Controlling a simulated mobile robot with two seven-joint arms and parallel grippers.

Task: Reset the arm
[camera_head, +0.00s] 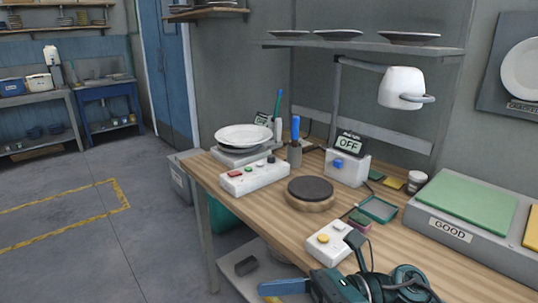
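One of my arms shows at the bottom edge, with dark teal links and cables, coming in from the right side. I take it as my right arm; its gripper (284,287) points left, low in front of the table's front edge. It is partly cut off by the frame, and I cannot tell whether its fingers are open or shut. I see nothing clearly held in it. My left gripper is not in view.
Floor at left is clear.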

